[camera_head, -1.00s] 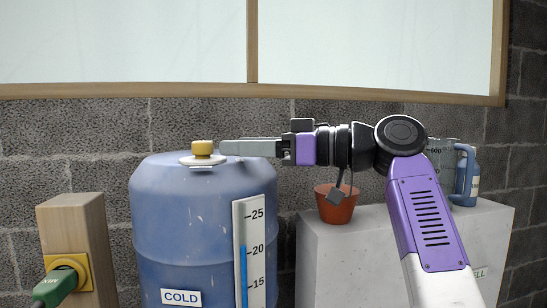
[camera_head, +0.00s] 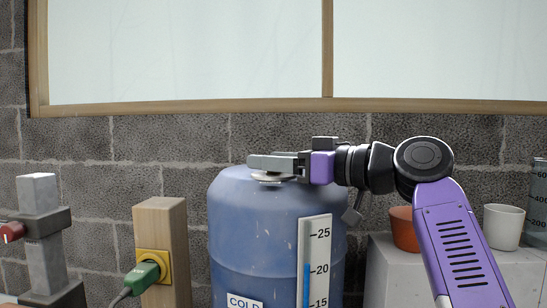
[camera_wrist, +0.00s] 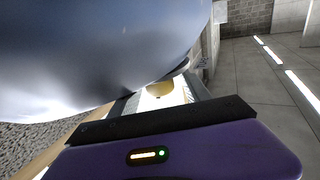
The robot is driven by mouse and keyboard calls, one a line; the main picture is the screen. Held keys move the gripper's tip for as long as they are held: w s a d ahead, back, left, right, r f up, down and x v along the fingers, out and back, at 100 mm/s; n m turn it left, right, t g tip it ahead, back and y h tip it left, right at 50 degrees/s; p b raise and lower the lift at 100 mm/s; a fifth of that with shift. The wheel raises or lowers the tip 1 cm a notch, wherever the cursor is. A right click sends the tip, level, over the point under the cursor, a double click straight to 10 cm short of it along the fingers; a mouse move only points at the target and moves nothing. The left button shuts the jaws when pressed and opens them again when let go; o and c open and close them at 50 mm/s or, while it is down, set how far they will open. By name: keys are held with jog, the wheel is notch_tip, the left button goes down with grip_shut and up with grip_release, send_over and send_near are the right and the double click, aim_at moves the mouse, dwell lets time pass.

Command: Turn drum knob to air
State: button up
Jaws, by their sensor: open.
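The blue drum (camera_head: 235,225) stands in the middle of the head view, with a COLD label and a level scale on its front. A pale dial plate (camera_head: 270,179) lies on its top. My gripper (camera_head: 262,162) reaches in level from the right, its fingers just above the plate. They hide the knob in the head view. In the wrist view the yellow knob (camera_wrist: 160,88) shows beyond my dark gripper bar, apparently between the open fingers. Contact cannot be told. The dial's markings are not readable.
A wooden post (camera_head: 161,235) with a green plug (camera_head: 141,278) in a yellow socket stands left of the drum. A grey clamp-like stand (camera_head: 41,240) is at far left. On the right, a pale block (camera_head: 378,275) bears a terracotta pot (camera_head: 403,228) and a white cup (camera_head: 503,225).

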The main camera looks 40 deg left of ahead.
jog(key=shift+c, duration=0.3)
grip_shut()
jog(key=shift+a+r+n+g+p, duration=0.1)
jog(key=shift+r+n+g+p, duration=0.25)
jog(key=shift+g+p, duration=0.6)
jog(key=n+g+p, duration=0.1)
jog(key=p, duration=0.2)
jog(key=shift+w+g+h+p, duration=0.15)
jog(key=shift+g+h+p, duration=0.1)
jog(key=shift+h+p, duration=0.05)
jog(key=shift+f+n+p, duration=0.1)
jog(key=shift+n+p, duration=0.25)
jog(key=shift+p, duration=0.05)
jog(key=shift+f+n+g+p, duration=0.3)
jog(key=shift+g+p, duration=0.15)
jog(key=shift+g, duration=0.15)
jog(key=shift+o, duration=0.3)
grip_release()
